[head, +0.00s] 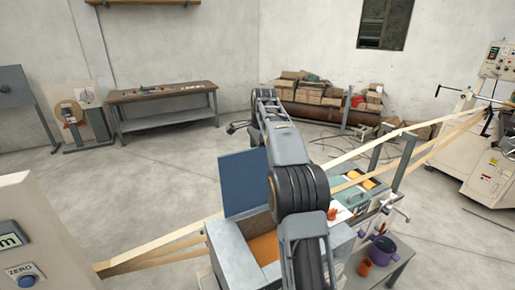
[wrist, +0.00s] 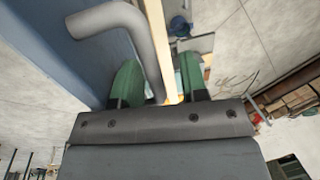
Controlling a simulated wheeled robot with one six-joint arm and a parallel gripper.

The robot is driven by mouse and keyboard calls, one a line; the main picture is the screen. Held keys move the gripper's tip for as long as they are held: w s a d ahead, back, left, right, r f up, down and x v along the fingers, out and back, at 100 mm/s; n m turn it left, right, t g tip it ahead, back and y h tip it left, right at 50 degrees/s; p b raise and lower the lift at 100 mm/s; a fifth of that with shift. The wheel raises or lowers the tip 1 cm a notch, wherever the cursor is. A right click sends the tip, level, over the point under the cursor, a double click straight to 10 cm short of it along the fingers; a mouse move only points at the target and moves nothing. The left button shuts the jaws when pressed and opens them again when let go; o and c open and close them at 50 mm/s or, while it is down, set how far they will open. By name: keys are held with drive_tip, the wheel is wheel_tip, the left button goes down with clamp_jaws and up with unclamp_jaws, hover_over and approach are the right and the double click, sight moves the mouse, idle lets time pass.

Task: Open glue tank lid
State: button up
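The glue tank (head: 232,243) is a grey box at the bottom centre of the head view, with orange glue (head: 265,248) inside. Its blue lid (head: 243,183) stands raised, roughly upright, at the tank's far left side. In the wrist view the lid (wrist: 50,50) fills the upper left, with a bent grey handle (wrist: 105,20) on it. My gripper (wrist: 160,64) has its green fingers apart. The handle's lower leg runs between them, nearer the left finger, with a gap to the right one. In the head view my arm hides part of the tank and most of the gripper.
Pale strips (head: 180,242) run diagonally past the tank towards the machine (head: 490,165) at right. A purple pot (head: 382,248) stands on a low table at right. A workbench (head: 165,96) and boxes (head: 310,92) are along the walls. The left floor is mostly clear.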

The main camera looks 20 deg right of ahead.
drive_tip(key=shift+r, duration=0.1)
wheel_tip(320, 180, up, 7)
drive_tip(key=s, duration=0.1)
drive_tip(key=shift+s, duration=0.2)
idle(0.4)
drive_tip(key=shift+r, duration=0.1)
drive_tip(key=s+a+f+n+t+b, duration=0.2)
drive_tip(key=s+a+f+n+b, duration=0.15)
drive_tip(key=s+a+n, duration=0.9)
drive_tip(key=s+a+f+n, duration=0.1)
drive_tip(key=s+f+n, duration=0.1)
drive_tip(key=s+f, duration=0.6)
drive_tip(key=s+a+f+n+b, duration=0.1)
drive_tip(key=s+a+f+n, duration=0.1)
drive_tip(key=s+f, duration=0.6)
drive_tip(key=shift+s+n+t, duration=0.3)
drive_tip(key=shift+n, duration=0.35)
